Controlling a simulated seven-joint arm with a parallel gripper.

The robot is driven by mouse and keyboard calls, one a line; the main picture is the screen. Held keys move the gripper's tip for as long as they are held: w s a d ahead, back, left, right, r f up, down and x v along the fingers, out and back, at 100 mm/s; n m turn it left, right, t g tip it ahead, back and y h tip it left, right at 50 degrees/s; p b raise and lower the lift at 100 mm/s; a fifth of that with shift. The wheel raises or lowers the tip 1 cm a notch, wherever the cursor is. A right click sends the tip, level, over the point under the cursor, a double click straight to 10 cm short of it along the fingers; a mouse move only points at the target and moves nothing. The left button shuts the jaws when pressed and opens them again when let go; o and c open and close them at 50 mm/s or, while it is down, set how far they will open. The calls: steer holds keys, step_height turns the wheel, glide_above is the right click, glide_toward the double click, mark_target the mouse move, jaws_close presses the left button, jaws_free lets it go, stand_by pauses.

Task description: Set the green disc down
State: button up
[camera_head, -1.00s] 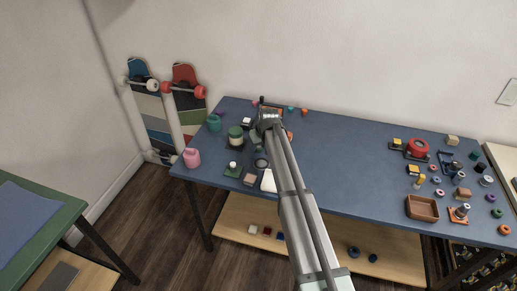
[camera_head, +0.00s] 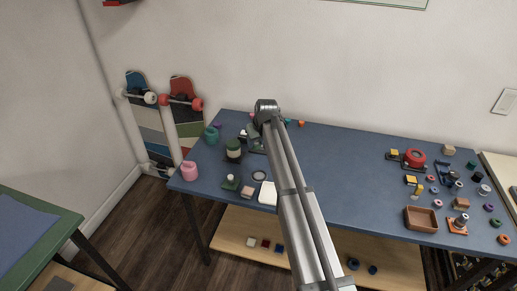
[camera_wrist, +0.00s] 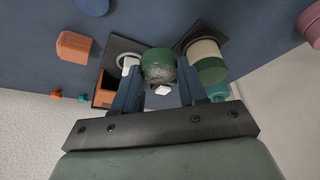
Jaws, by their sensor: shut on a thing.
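In the wrist view my gripper (camera_wrist: 160,82) is shut on the green disc (camera_wrist: 158,62), which sits between the two dark fingers. A small white piece (camera_wrist: 163,90) shows just below the disc, between the fingers. Beside the held disc, a stack of green and cream pieces (camera_wrist: 208,58) stands on a dark base. It also shows in the head view (camera_head: 234,151) on the blue table's left part. In the head view my arm hides the held disc and most of the gripper. I cannot tell whether the disc touches anything beneath it.
The blue table (camera_head: 330,165) is clear in its middle. A pink mug (camera_head: 189,171), a teal mug (camera_head: 211,135) and a white slab (camera_head: 267,194) are on the left part. A brown tray (camera_head: 421,218) and several small parts are on the right. A wall stands behind.

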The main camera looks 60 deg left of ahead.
steer(key=shift+r, duration=0.8)
steer(key=shift+d+m, duration=0.1)
steer(key=shift+m, duration=0.3)
steer(key=s+d+m+t, duration=0.1)
steer(key=s+d+m, duration=0.1)
steer(key=d, duration=1)
steer(key=w+d+m+t+h, duration=0.1)
steer(key=w+d+m, duration=0.1)
steer(key=w+d, duration=0.8)
steer(key=w+d+m, duration=0.2)
steer(key=w+d, duration=0.3)
steer(key=d, duration=1)
steer(key=w+d+m+t+h, duration=0.1)
steer(key=w+d+m, duration=0.2)
steer(key=w+d, duration=0.7)
steer(key=w+d+m+h, duration=0.1)
steer(key=w+d+m, duration=0.2)
steer(key=d, duration=1.9)
steer(key=w+d+m+t+h, duration=0.1)
steer(key=w+d+m, duration=0.2)
steer(key=d, duration=2)
steer(key=shift+w+r+m+h, duration=0.15)
steer(key=shift+w+m+h, duration=0.2)
steer(key=shift+m, duration=0.35)
